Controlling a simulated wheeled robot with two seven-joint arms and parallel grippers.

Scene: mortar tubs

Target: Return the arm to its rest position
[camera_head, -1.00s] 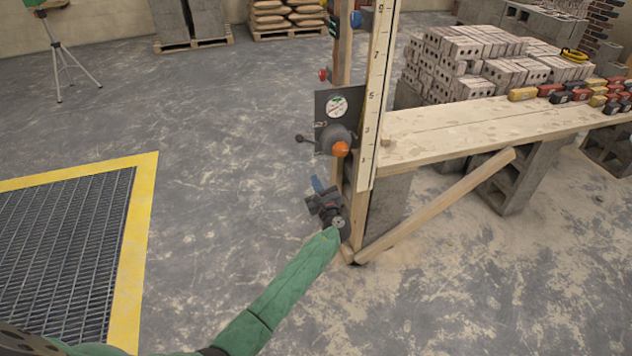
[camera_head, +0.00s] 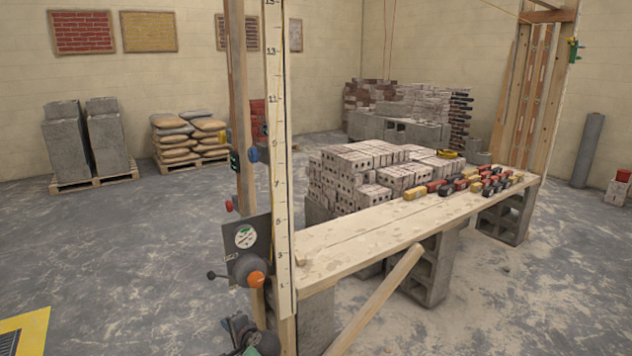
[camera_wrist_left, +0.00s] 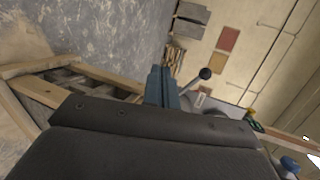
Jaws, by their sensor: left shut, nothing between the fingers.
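My left gripper (camera_head: 238,326) shows at the bottom of the head view, low in front of the upright wooden post, below a dark control plate (camera_head: 246,240). Its blue-grey fingers are shut and empty. They also show in the left wrist view (camera_wrist_left: 161,86), closed together, with a black ball-ended lever (camera_wrist_left: 205,74) beside them to the right. Whether the fingers touch the lever or the plate I cannot tell. Most of my left arm is below the picture edge. My right gripper is not in view.
The numbered wooden post (camera_head: 278,150) stands close to my left gripper. The plate carries an orange knob (camera_head: 256,279) and a lever. Open floor lies to the left.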

